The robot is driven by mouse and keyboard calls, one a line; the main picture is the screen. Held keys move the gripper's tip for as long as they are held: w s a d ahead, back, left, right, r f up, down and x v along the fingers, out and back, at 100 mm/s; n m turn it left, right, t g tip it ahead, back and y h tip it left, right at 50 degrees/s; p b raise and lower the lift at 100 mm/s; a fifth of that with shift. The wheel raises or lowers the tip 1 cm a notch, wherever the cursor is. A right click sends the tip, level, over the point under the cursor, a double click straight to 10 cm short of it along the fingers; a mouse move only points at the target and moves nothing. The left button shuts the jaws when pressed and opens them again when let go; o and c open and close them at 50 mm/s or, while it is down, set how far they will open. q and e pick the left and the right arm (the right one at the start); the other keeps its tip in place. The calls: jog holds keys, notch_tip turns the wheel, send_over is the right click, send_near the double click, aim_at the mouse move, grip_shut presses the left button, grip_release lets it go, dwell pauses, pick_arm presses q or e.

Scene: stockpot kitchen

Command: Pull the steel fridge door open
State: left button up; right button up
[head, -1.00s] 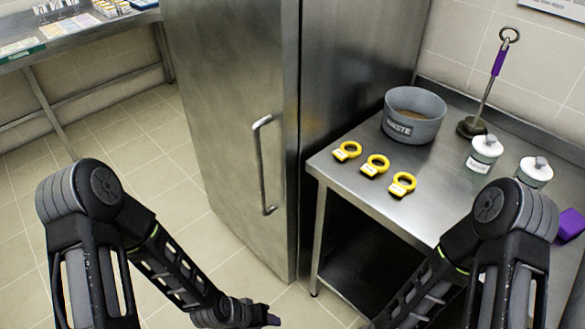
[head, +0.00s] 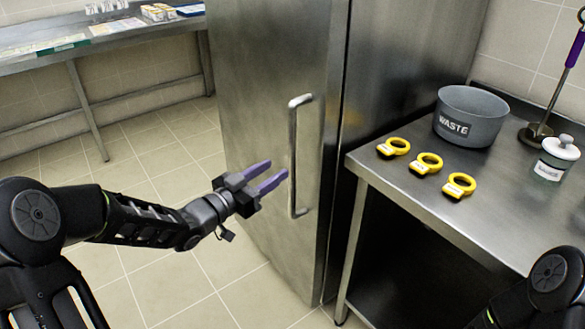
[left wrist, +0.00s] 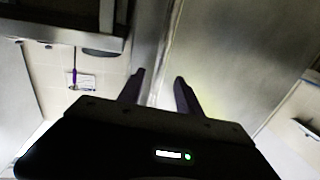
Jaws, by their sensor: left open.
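The steel fridge door (head: 265,110) is shut and stands in the middle of the head view. Its vertical bar handle (head: 293,155) is near the door's right edge. My left gripper (head: 278,176) is open, with purple fingers pointing right at the handle from just to its left. The fingertips look close to the handle but apart from it. In the left wrist view the open fingers (left wrist: 160,88) point toward the steel surface, and the handle is hard to make out between them. Only part of my right arm shows at lower right; its gripper is out of view.
A steel table (head: 405,205) right of the fridge bears a grey waste bin (head: 470,117), three yellow rings (head: 427,163) and a white-lidded jar (head: 556,158). A shelf table (head: 110,47) stands at back left. The tiled floor before the door is clear.

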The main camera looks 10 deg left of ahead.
aim_at(289, 161)
pick_arm(q)
jog(key=shift+x, duration=3.9)
grip_shut()
